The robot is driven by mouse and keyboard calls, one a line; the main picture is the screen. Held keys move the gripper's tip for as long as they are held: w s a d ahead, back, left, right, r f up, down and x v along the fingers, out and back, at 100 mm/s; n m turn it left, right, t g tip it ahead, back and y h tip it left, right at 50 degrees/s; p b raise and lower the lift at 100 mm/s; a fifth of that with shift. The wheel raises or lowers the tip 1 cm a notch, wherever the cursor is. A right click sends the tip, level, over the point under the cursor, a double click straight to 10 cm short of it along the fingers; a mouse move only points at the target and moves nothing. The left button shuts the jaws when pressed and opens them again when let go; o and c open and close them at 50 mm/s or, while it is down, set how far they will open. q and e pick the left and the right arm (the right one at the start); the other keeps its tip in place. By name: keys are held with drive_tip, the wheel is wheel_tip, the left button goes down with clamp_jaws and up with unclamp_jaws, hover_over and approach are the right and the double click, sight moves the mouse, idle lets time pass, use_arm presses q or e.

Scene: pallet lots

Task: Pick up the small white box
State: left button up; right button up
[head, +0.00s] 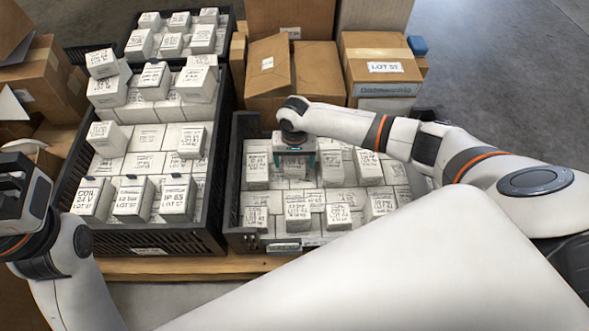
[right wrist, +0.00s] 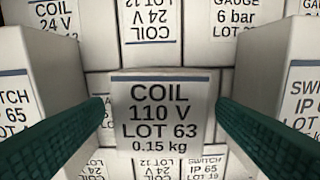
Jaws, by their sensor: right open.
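A small white box (right wrist: 162,125) labelled COIL 110 V LOT 63 fills the middle of the right wrist view. It stands in the right black crate (head: 233,195) among similar white boxes. My right gripper (head: 294,160) points down over the back part of this crate. Its two green fingers are apart, one on each side of the COIL 110 V box, with no clear grip on it. In the head view the gripper hides most of the box below it. My left gripper (head: 14,180) is at the far left edge, and its jaw opening is unclear.
A larger black crate (head: 150,238) at the left holds many labelled white boxes, some stacked higher. Another black crate (head: 127,40) stands behind it. Cardboard boxes (head: 383,68) stand behind the right crate. White boxes (right wrist: 42,75) crowd close beside the right gripper's fingers. Grey floor is clear at upper right.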

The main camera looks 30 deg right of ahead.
wheel_tip(320, 180, down, 2)
drive_tip(key=shift+f+b, duration=0.1)
drive_tip(key=shift+b, duration=0.3)
drive_tip(key=c, duration=1.1)
drive_tip(key=shift+c, duration=0.2)
